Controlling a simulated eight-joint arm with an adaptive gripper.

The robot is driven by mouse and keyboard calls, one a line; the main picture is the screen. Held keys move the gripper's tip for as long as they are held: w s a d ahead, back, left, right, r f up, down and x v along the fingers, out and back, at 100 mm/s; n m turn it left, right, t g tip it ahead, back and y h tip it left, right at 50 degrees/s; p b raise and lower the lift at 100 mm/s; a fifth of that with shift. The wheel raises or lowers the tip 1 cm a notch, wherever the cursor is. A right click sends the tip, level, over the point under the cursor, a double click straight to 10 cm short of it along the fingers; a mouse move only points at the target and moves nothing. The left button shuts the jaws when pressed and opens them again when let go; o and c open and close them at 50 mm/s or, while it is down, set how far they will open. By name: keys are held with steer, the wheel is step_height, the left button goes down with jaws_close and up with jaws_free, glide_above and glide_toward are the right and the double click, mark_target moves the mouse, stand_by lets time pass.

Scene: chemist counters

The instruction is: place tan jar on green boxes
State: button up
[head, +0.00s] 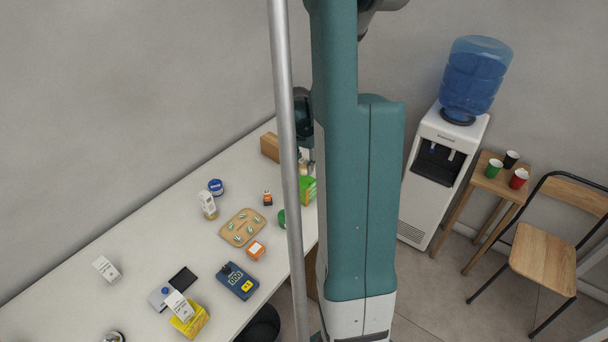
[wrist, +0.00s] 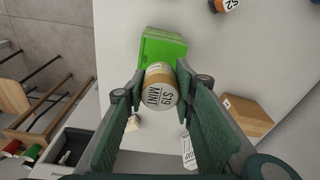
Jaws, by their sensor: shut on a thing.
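The tan jar (wrist: 160,75) has a white label and sits between the fingertips of my gripper (wrist: 160,84) in the wrist view. The gripper is shut on it. The green boxes (wrist: 165,47) lie just beyond the jar, and the jar overlaps their near edge in that view. I cannot tell whether the jar touches them. In the head view, the green boxes (head: 308,190) stand near the right edge of the counter, partly hidden by my arm and a pole. The jar is mostly hidden there.
A brown box (head: 270,147) stands at the counter's back, near the gripper. A small orange-capped bottle (head: 267,198), a tan blister tray (head: 242,228) and a blue meter (head: 237,281) are left of the boxes. A water cooler (head: 436,165) stands on the right.

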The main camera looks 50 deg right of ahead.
mark_target(304, 174)
steer(key=shift+f, duration=2.05)
steer(key=shift+f, duration=0.15)
steer(key=o, duration=0.9)
steer(key=shift+s+a+r, duration=0.1)
steer(key=shift+a+r, duration=0.15)
steer(key=shift+r, duration=1.8)
steer(key=shift+w+a+r, duration=0.1)
steer(key=shift+a+r, duration=0.1)
steer(key=shift+r, duration=1.8)
steer(key=shift+s+a+r, duration=0.1)
steer(key=shift+a+r, duration=0.15)
steer(key=shift+r, duration=1.8)
